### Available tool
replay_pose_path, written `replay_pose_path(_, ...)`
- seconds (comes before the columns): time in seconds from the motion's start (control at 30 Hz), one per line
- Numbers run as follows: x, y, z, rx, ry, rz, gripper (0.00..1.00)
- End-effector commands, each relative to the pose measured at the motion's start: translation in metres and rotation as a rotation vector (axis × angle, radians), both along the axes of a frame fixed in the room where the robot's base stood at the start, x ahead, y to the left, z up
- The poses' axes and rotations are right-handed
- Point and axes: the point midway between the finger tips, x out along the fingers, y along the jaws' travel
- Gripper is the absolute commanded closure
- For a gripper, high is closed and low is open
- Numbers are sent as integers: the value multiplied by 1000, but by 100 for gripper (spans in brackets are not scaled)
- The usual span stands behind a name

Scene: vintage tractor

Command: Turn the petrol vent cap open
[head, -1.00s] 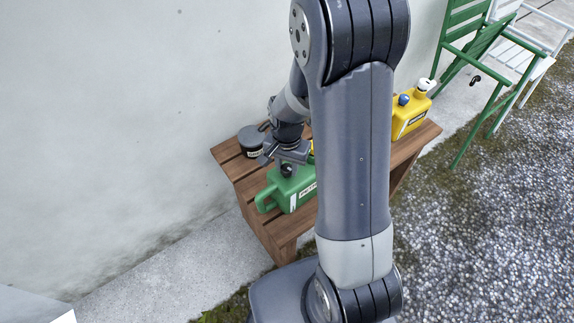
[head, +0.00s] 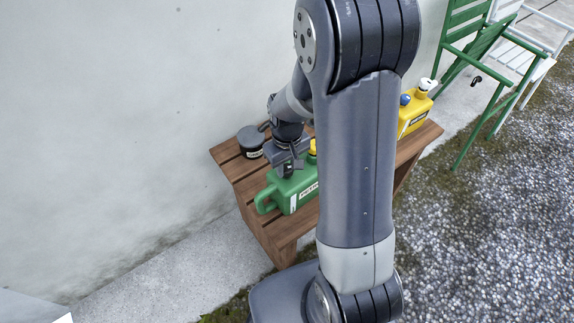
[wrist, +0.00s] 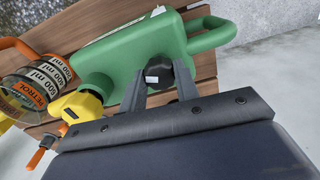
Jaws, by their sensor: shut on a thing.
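The green petrol can (head: 280,203) stands on the wooden bench; it also shows in the wrist view (wrist: 125,52). Its black vent cap (wrist: 157,72) sits on the can's top, between my two fingers in the wrist view. My gripper (head: 287,168) is over the can and shut on the vent cap; its fingertips (wrist: 160,84) flank the cap on both sides. In the head view the cap is hidden by the gripper. A yellow cap (wrist: 80,107) is on the can's spout, close beside my gripper, and shows in the head view (head: 312,146).
The wooden bench (head: 226,156) stands by a pale wall. A black tin (head: 250,141) is behind the gripper. A yellow can (head: 416,116) is at the right end. A clear measuring jug (wrist: 38,82) and an orange-handled tool (wrist: 40,153) show in the wrist view. Green chair (head: 465,50) at right.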

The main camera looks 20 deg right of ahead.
Motion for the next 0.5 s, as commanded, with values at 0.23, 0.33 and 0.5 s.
replay_pose_path(0.23, 1, 0, 0, 0, -2, 198, 93)
replay_pose_path(0.33, 1, 0, 0, 0, -1, 261, 93)
replay_pose_path(0.5, 0, 0, 0, 0, -1, 341, 93)
